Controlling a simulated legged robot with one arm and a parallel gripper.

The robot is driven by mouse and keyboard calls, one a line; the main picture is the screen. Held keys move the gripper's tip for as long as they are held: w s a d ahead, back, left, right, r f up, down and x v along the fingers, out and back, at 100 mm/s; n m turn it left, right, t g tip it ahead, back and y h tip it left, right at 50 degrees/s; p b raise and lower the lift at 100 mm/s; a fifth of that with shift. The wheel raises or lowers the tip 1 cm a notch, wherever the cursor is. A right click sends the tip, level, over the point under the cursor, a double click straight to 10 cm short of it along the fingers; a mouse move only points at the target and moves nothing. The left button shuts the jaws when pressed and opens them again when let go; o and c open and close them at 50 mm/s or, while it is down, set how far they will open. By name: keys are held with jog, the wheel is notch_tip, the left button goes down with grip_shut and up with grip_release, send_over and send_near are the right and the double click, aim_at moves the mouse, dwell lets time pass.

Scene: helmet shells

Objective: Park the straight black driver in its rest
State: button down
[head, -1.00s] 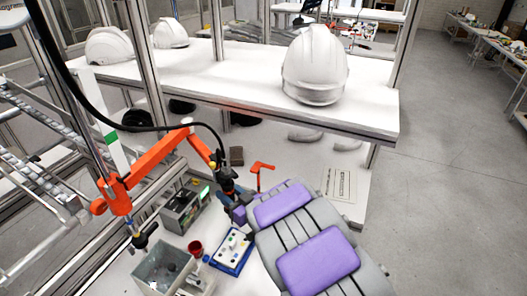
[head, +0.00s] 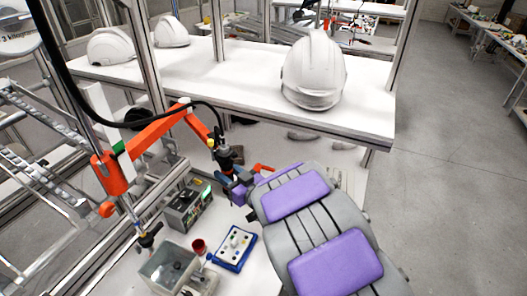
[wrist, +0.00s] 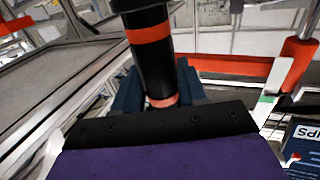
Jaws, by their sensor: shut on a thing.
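The straight black driver (head: 223,153) hangs upright from the end of the orange jointed arm (head: 155,132), with a black cable running to its top. In the wrist view the driver (wrist: 150,48) is a black cylinder with orange bands. My gripper (head: 233,178) is shut around its body, with blue fingers (wrist: 158,90) on both sides. The driver's lower end is hidden by my gripper. A small red cup (head: 198,246) stands on the bench below; I cannot tell whether it is the driver's rest.
A red angled tool or bracket (head: 262,168) is just right of my gripper, partly hidden. A grey control box (head: 188,207), a blue tray (head: 248,262) and a clear bin (head: 145,275) occupy the bench. A white shelf edge (head: 250,118) and helmet shell (head: 314,70) lie beyond.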

jog(key=shift+r, duration=0.75)
jog(key=shift+f, duration=0.1)
jog(key=w+d+p, duration=0.1)
jog(key=d+p, duration=0.1)
jog(key=d, duration=0.4)
jog(key=shift+w+p, duration=0.25)
jog(key=shift+p, duration=0.1)
jog(key=shift+d, duration=0.15)
jog(key=w+d+p, duration=0.1)
jog(key=d+p, duration=0.1)
jog(key=d, duration=0.4)
jog(key=shift+w, duration=0.25)
jog(key=shift+a, duration=0.1)
